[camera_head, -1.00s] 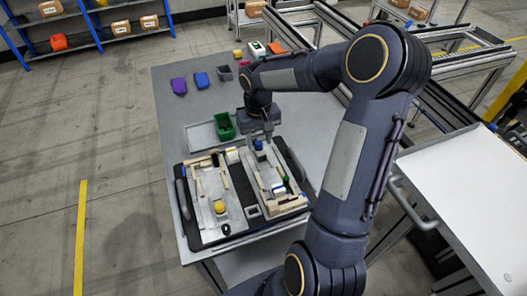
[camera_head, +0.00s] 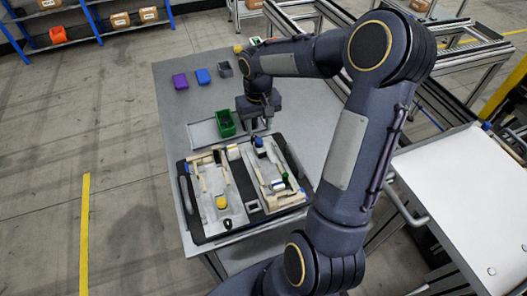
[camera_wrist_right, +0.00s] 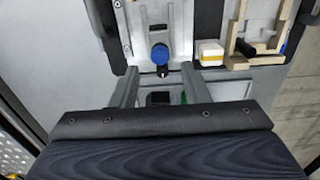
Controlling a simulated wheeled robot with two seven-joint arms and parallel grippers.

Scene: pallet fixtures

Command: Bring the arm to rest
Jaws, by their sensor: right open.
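My right arm reaches over the grey table (camera_head: 170,105) from the right. Its gripper (camera_head: 259,127) hangs near the far edge of the black pallet (camera_head: 185,205), beside the green bin. In the right wrist view the two fingers (camera_wrist_right: 160,78) are apart with nothing held between them. A blue-topped knob (camera_wrist_right: 160,53) on a fixture plate shows just beyond the fingertips, and its blue top also shows in the head view (camera_head: 259,142). My left gripper is not in view.
The pallet carries two fixtures with wooden pieces and a yellow knob (camera_head: 221,202). The green bin (camera_head: 226,123) stands in a grey tray (camera_head: 202,134). Purple (camera_head: 180,81) and blue (camera_head: 203,76) bins stand farther back. A white-topped cart (camera_head: 470,190) is at right.

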